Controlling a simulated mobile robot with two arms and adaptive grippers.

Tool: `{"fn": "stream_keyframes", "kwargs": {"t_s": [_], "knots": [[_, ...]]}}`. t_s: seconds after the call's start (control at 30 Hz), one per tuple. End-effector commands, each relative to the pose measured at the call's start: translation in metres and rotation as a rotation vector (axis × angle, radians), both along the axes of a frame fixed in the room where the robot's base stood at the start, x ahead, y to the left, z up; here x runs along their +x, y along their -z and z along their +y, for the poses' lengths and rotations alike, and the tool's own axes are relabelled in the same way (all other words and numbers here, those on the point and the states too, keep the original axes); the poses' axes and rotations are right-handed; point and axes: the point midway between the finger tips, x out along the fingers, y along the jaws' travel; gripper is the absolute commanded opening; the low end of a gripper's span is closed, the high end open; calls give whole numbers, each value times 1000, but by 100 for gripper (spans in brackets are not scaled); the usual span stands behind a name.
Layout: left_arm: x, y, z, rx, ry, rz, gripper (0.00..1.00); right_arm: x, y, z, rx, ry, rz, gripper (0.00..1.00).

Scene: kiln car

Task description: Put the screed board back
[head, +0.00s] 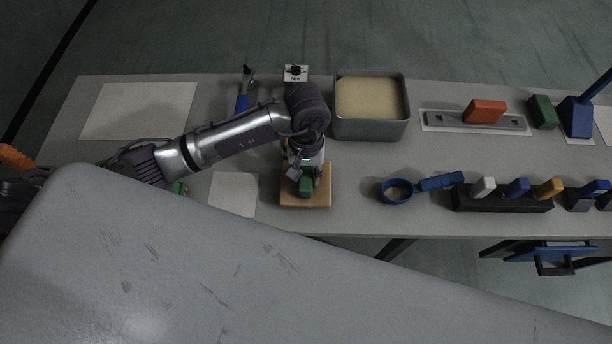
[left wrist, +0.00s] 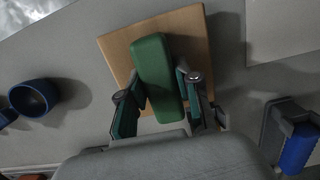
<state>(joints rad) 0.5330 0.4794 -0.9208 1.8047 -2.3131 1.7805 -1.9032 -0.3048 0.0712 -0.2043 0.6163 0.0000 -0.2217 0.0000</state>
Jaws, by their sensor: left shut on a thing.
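The screed board, a square wooden board (head: 306,203) with a green block handle, is under my left gripper near the table's front edge. It also shows in the left wrist view (left wrist: 118,50), with its green handle (left wrist: 157,72) between the fingers. My left gripper (head: 304,180) points down and is shut on that handle. The board lies flat; I cannot tell whether it touches the table. An empty white mat (head: 232,196) lies just left of it, and shows at the top right in the left wrist view (left wrist: 285,30). My right gripper is out of view.
A sand-filled metal box (head: 372,134) stands behind and right. A blue ring-shaped cup (head: 396,191) lies right of the board. A black rack (head: 500,203) holds coloured handles. An orange-handled steel strip (head: 484,111) lies at back right. A blue-handled tool (head: 243,102) lies behind my arm.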

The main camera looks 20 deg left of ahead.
Motion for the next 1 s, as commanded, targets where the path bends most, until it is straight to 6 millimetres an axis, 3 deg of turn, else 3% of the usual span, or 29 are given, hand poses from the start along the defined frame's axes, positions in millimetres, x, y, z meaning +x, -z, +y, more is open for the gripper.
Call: {"fn": "stream_keyframes", "kwargs": {"t_s": [0.13, 0.5, 0.53, 0.67, 1.0], "knots": [[-1, 19, 0, -1, -2, 3, 5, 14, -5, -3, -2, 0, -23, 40], [0, 25, 0, 1, 0, -2, 5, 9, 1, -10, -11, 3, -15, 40], [0, 24, 0, 1, 0, -1, 36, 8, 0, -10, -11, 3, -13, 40], [0, 23, 0, 1, 0, 0, 58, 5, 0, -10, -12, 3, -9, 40], [0, 20, 0, 0, 0, 1, 58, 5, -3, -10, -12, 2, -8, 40]]}}
